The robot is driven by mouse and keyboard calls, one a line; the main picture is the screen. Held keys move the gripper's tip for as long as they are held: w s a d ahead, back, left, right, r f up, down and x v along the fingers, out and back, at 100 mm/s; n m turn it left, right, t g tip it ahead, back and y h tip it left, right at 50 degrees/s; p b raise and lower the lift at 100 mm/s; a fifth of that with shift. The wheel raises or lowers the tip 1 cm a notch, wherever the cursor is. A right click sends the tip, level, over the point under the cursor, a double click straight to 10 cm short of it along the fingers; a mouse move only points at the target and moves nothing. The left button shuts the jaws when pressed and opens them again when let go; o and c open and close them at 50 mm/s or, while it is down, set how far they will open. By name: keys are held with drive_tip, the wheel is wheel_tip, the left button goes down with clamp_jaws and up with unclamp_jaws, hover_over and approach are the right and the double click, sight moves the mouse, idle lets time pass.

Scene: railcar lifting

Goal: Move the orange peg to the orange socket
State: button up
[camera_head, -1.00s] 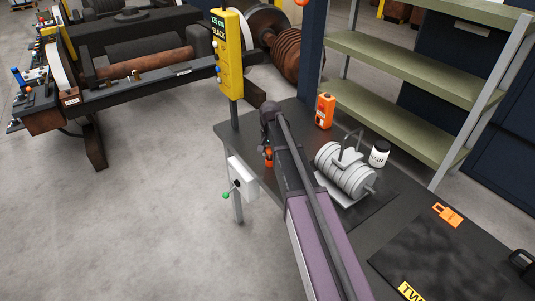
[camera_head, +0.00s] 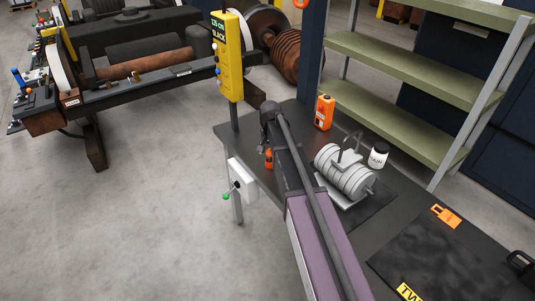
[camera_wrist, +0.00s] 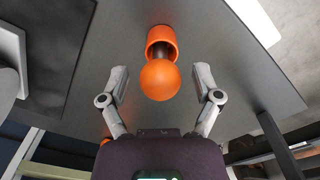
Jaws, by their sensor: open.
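In the wrist view, an orange ball-shaped knob (camera_wrist: 160,80) sits on a short dark shaft, which looks like the orange peg seen from above. Behind it is an orange cylindrical cup (camera_wrist: 162,36), and the shaft appears to run into it. I cannot tell how deep it sits. My gripper (camera_wrist: 161,72) is open, with one finger on each side of the knob and a visible gap on both sides. In the head view, part of the orange piece (camera_head: 268,158) shows beside my arm near the table's left edge; my arm hides the rest and most of my gripper.
On the dark table (camera_head: 290,112) stand an orange box (camera_head: 324,112), a grey ribbed weight stack (camera_head: 345,170) and a white bottle (camera_head: 378,156). An orange padlock-shaped tag (camera_head: 446,216) lies at the right. A yellow display post (camera_head: 229,60) rises at the table's left corner.

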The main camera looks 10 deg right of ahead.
drive_tip(key=shift+r+p, duration=5.35)
drive_tip(key=shift+r, duration=0.2)
drive_tip(key=shift+s, duration=0.3)
drive_tip(key=s+n, duration=0.5)
drive_tip(key=s, duration=1.8)
drive_tip(key=shift+s+a+n, duration=0.2)
drive_tip(key=shift+a+n, duration=0.2)
drive_tip(key=shift+a, duration=0.05)
drive_tip(key=c, duration=0.3)
drive_tip(key=shift+c, duration=0.2)
